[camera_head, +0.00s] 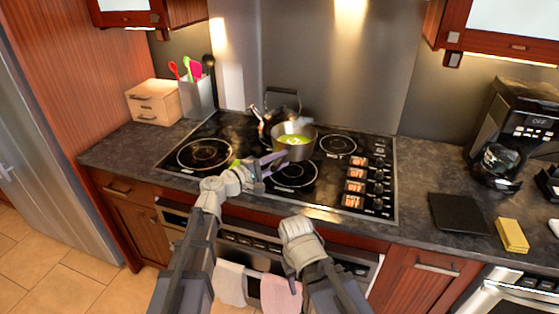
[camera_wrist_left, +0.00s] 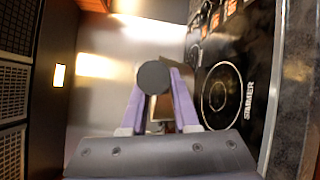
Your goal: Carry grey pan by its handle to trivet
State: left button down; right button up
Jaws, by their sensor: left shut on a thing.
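The grey pan (camera_head: 296,152), with green contents, is upright over the cooktop, near its back middle. I cannot tell if its base touches the surface. My left gripper (camera_head: 272,161) is shut on the pan's handle at its front left. In the left wrist view the dark round handle end (camera_wrist_left: 153,77) sits between the purple fingers of the left gripper (camera_wrist_left: 158,85). A flat black square, which looks like the trivet (camera_head: 458,213), lies on the counter right of the cooktop. My right arm shows at the bottom middle, but its gripper fingers are not visible.
A dark kettle (camera_head: 269,120) stands just behind the pan. Control knobs (camera_head: 367,187) line the cooktop's right side. A coffee machine (camera_head: 510,130) stands behind the black square, and a yellow sponge-like block (camera_head: 512,235) lies right of it. Counter left of the square is clear.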

aim_at(445, 225)
jog(key=k+l+z, duration=0.1)
jog(key=z, duration=1.1)
jog(key=i+l, duration=0.05)
